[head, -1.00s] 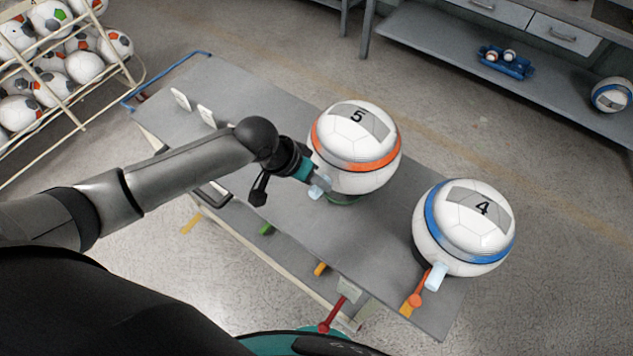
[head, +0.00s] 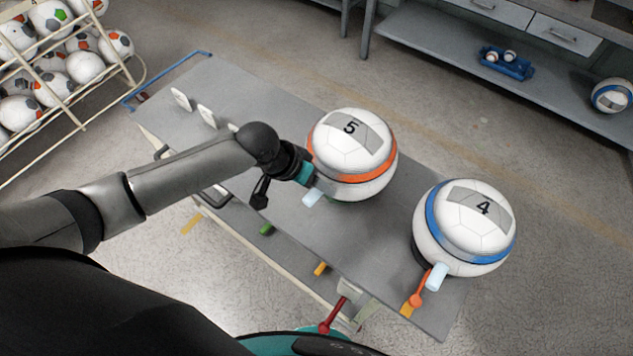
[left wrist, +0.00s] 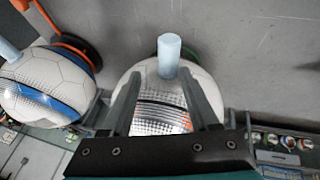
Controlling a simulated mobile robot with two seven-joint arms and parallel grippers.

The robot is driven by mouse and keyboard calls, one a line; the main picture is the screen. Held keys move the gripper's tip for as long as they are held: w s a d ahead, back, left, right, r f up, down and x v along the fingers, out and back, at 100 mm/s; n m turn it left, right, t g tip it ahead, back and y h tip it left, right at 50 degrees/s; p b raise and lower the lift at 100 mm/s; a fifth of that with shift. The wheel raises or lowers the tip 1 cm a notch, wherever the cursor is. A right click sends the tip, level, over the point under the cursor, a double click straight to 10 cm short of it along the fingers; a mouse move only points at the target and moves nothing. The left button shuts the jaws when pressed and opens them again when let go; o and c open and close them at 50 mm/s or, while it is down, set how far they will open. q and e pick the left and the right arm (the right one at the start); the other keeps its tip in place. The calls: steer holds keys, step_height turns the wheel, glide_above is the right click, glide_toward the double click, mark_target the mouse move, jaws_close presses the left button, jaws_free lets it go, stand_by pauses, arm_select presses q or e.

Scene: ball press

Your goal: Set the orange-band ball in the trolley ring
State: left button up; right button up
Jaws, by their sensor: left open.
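The white ball with an orange band (head: 350,175) and a number 5 sits at the middle of the grey trolley top (head: 235,110), tilted. A sliver of green (head: 340,203) shows under it, probably the ring; the ball hides most of it. A pale blue peg (head: 313,196) stands beside this ball, and it also shows in the left wrist view (left wrist: 169,55). My left gripper (head: 314,182) is at the ball's left side. In the left wrist view its open fingers (left wrist: 160,76) reach over the ball; I cannot tell whether they touch it. My right gripper is not in view.
A blue-band ball (head: 470,255) numbered 4 stands at the trolley's right end, beside an orange lever (head: 416,297) and another pale blue peg (head: 436,277). A ball rack (head: 140,75) stands at the left. A bench (head: 440,50) is at the back right, with clear floor between.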

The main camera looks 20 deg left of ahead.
arm_select(q)
steer(key=shift+r, duration=0.1)
steer(key=shift+w+r, duration=0.1)
steer(key=shift+r, duration=0.1)
steer(key=p+v, duration=0.2)
steer(key=v, duration=1)
steer(key=shift+f, duration=0.1)
